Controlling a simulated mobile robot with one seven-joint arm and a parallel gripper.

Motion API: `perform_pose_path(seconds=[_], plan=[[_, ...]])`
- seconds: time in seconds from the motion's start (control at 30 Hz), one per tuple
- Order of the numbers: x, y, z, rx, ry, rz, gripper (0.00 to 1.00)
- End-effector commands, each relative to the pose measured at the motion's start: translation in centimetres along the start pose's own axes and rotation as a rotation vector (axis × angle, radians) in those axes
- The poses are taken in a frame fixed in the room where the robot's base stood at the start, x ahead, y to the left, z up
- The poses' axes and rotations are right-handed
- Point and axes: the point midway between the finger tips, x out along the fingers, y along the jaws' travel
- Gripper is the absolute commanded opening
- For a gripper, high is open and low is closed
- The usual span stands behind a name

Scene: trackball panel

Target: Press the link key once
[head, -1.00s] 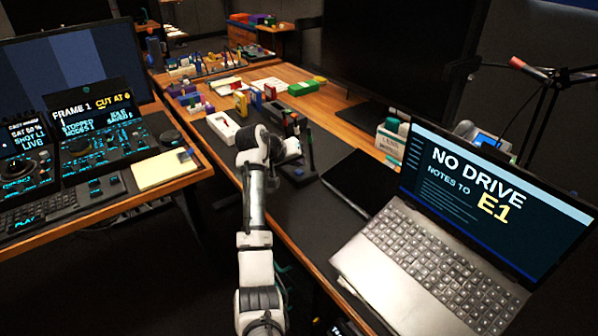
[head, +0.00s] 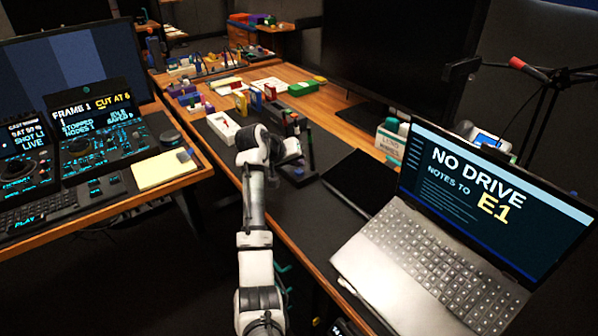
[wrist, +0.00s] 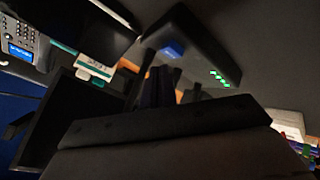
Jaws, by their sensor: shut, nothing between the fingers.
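My gripper (wrist: 161,85) shows in the wrist view as two dark fingers side by side, shut and empty. A dark box (wrist: 205,55) with a row of green lights (wrist: 220,78) and a blue patch (wrist: 172,48) is beyond the fingertips, apart from them as far as I can see. In the head view my arm stretches over the desk, and its end is hard to make out among dark items. The trackball panel (head: 88,150) with lit screens and keys stands on the left desk, away from my arm. I cannot make out which key is the link key.
An open laptop (head: 430,260) lies at the right, with a black tablet (head: 360,183) behind it. A yellow notepad (head: 164,170) lies on the left desk. A dark gap separates the two desks.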

Motion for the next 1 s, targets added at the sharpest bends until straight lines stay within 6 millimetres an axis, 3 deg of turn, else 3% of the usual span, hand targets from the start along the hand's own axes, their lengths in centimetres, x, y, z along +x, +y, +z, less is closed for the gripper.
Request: perform_pose_path(seconds=[1.0], plan=[[0.81,-0.58,0.59,0.0,0.0,0.0,0.0]])
